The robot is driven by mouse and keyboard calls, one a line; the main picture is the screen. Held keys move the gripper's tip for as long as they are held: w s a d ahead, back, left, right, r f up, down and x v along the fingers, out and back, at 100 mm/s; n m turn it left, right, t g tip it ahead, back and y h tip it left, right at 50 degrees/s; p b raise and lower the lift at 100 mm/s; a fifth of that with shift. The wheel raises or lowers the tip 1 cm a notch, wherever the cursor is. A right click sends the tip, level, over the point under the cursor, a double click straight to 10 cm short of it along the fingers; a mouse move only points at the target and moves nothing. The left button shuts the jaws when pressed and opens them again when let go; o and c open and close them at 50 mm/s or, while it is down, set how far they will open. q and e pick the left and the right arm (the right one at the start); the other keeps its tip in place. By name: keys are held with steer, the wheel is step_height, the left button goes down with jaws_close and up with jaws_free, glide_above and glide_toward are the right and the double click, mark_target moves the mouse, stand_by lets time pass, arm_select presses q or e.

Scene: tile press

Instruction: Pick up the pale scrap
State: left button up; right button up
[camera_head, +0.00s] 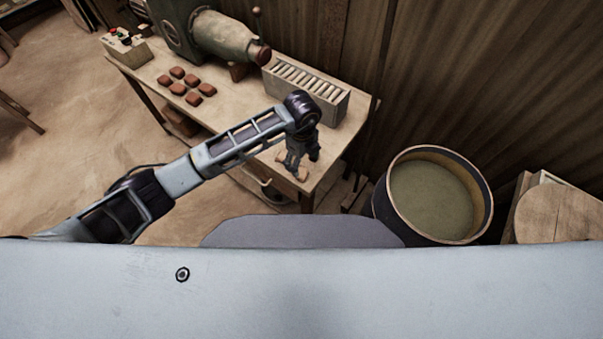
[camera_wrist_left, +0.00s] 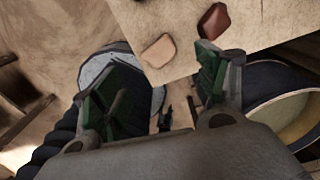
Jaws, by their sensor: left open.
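The pale scrap (camera_wrist_left: 158,50) is a small tan piece with rounded corners. It lies flat near the edge of the wooden table (camera_wrist_left: 258,16) in the left wrist view. My left gripper (camera_wrist_left: 158,82) is open and empty, its green-padded fingers spread wide. The scrap shows beyond and between the fingertips, apart from both. In the head view my left gripper (camera_head: 298,165) points down over the table's near right corner and hides most of what lies under it. My right gripper is not in view.
A dark red piece (camera_wrist_left: 213,20) lies close to the scrap. Several red tiles (camera_head: 187,84), a slotted rack (camera_head: 306,84), a green machine (camera_head: 215,38) and a button box (camera_head: 126,45) stand farther along the table. A round tub (camera_head: 432,197) stands right of it.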

mark_target(302, 173)
arm_select(q)
steer(key=shift+f, duration=1.1)
steer(key=shift+f, duration=0.1)
steer(key=shift+f+p, duration=0.35)
steer(key=shift+f, duration=2.15)
steer(key=shift+c, duration=0.3)
steer(key=c, duration=1)
